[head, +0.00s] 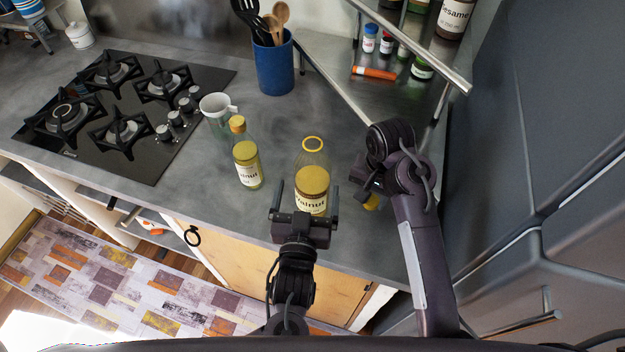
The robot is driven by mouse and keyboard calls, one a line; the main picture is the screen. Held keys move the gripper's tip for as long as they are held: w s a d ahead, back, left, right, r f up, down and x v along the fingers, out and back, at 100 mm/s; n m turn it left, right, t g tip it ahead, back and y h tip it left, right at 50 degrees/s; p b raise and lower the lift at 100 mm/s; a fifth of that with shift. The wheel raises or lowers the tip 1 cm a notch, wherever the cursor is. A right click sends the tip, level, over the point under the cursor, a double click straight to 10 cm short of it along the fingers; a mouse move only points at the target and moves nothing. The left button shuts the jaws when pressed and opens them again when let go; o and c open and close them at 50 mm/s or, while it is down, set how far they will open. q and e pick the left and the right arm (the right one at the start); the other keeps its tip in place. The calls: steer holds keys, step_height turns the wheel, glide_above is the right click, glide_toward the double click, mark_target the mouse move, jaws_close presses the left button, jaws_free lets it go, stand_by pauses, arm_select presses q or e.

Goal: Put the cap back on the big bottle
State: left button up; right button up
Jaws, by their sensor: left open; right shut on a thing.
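The big bottle (312,183) stands upright near the counter's front edge. It is clear glass with yellow contents, a walnut label and an uncapped mouth with a yellow ring. My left gripper (306,196) is open at the front of this bottle, with one finger on each side of its lower part in the picture; I cannot tell whether they touch it. My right gripper (369,192) is to the right of the bottle, pointing down, and shut on the yellow cap (371,203). The cap is mostly hidden by the gripper and sits apart from the bottle.
A blue utensil holder (274,68) is at the back. A gas hob (125,110) is on the left. A metal shelf (400,75) with jars is at back right.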

arm_select(q)
steer(key=shift+w+d, duration=0.1)
steer(key=shift+w, duration=0.2)
arm_select(e)
steer(key=shift+r, duration=0.25)
step_height(320, 180, up, 2)
steer(key=p, duration=0.2)
steer(key=shift+p, duration=0.3)
arm_select(q)
steer(key=w, duration=0.3)
steer(key=w+d, duration=0.1)
steer(key=shift+w+f, duration=0.25)
steer(key=shift+f, duration=0.1)
steer(key=c, duration=1.4)
steer(key=shift+r, duration=0.1)
steer(key=shift+c, duration=0.4)
steer(key=shift+r, duration=0.1)
arm_select(e)
steer(key=shift+r, duration=0.1)
